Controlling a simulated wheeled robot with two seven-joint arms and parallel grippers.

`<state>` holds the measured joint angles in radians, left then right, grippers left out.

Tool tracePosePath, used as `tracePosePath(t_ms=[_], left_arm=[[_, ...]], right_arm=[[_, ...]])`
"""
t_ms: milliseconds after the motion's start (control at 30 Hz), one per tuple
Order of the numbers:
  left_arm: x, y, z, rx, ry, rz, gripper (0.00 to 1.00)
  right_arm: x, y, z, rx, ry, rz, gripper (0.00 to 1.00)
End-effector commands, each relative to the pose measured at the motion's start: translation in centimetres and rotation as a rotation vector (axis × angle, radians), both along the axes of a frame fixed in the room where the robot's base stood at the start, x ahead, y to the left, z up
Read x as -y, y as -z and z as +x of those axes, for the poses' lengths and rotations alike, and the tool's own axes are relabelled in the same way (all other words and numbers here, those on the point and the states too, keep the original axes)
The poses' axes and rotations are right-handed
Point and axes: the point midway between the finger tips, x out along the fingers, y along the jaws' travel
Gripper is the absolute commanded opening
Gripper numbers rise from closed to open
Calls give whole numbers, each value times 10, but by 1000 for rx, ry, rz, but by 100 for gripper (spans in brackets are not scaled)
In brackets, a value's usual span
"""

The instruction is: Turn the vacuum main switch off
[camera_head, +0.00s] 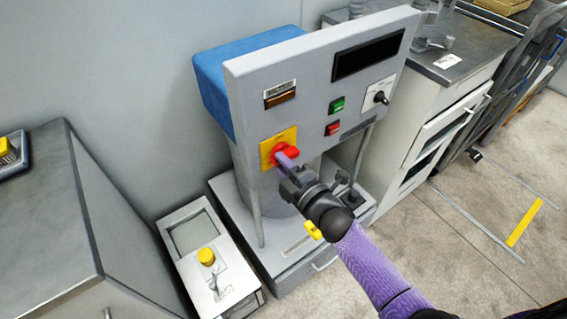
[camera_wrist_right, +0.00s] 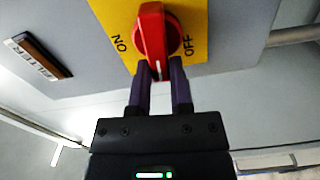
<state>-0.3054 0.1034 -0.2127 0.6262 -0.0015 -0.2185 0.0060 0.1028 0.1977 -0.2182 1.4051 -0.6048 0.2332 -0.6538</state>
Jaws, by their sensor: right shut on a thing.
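The vacuum main switch is a red rotary knob (camera_head: 286,152) on a yellow plate (camera_head: 270,158), on the front of the grey machine. In the right wrist view the red knob (camera_wrist_right: 152,35) has its grip bar nearly upright, with a white mark at its lower end. ON is printed left of the knob and OFF right of it on the yellow plate (camera_wrist_right: 110,18). My right gripper (camera_wrist_right: 160,72) is shut on the knob's lower end, one finger on each side. It reaches the knob from the lower right in the head view (camera_head: 286,164). My left gripper is out of view.
A green button (camera_head: 337,105), a red button (camera_head: 333,128) and a black selector (camera_head: 380,97) sit right of the knob. A small box with a yellow knob (camera_head: 206,256) stands at lower left. A grey cabinet (camera_head: 50,220) is at left, a white drawer cabinet (camera_head: 425,115) at right.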

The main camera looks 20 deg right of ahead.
Motion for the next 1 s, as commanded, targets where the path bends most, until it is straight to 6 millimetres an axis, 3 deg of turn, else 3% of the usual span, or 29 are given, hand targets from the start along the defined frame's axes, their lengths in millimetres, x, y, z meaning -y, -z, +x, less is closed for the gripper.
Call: tracePosePath(t_ms=[400, 867, 900, 1000], left_arm=[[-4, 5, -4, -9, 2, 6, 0], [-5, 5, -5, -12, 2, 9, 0], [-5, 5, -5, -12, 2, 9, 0], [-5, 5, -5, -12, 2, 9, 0]], right_arm=[[0, 4, -1, 41, 0, -121, 0], [0, 4, -1, 43, 0, -131, 0], [0, 4, -1, 43, 0, -131, 31], [0, 4, -1, 43, 0, -130, 53]])
